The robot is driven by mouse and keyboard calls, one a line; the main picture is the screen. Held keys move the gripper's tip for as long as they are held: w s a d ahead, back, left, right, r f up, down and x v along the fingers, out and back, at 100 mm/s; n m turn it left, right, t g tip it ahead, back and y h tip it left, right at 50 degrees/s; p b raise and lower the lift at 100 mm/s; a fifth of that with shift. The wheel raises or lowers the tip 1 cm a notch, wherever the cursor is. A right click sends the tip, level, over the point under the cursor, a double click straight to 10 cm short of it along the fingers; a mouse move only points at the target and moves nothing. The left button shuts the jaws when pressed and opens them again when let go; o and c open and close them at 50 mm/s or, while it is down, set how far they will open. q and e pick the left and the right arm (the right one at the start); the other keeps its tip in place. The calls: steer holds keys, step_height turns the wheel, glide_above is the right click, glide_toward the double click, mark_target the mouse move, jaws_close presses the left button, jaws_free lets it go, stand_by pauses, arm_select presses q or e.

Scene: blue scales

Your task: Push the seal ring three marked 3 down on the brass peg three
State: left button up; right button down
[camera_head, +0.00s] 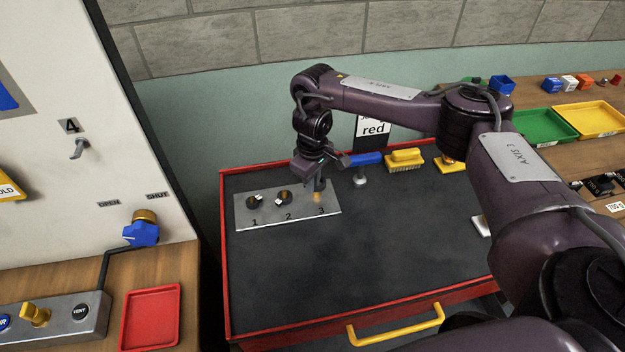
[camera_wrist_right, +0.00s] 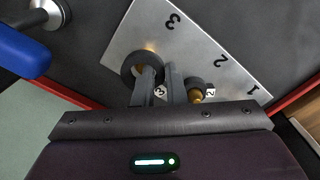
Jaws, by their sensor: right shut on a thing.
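The seal ring three (camera_wrist_right: 130,71), a dark ring, is in my right gripper in the right wrist view. The right gripper (camera_wrist_right: 161,72) is shut on its side; a small white tag (camera_wrist_right: 160,91) shows between the fingers, its digit hard to read. In the head view the right gripper (camera_head: 319,184) is over the mark 3, with brass peg three (camera_head: 317,198) visible below the fingers. The ring is hard to make out there, and whether it is around the peg is unclear. My left gripper is out of view.
The metal plate (camera_head: 262,219) has tagged dark rings at marks 1 (camera_head: 253,202) and 2 (camera_head: 284,198). The front of the dark worktop (camera_head: 300,275) is clear.

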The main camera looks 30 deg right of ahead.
steer(key=shift+f, duration=0.2)
steer(key=c, duration=1.4)
jaws_free()
steer(key=shift+r, duration=0.1)
steer(key=shift+r, duration=0.4)
step_height(320, 180, up, 7)
steer(key=shift+f+p, duration=0.1)
steer(key=shift+p, duration=0.45)
steer(key=shift+s, duration=0.1)
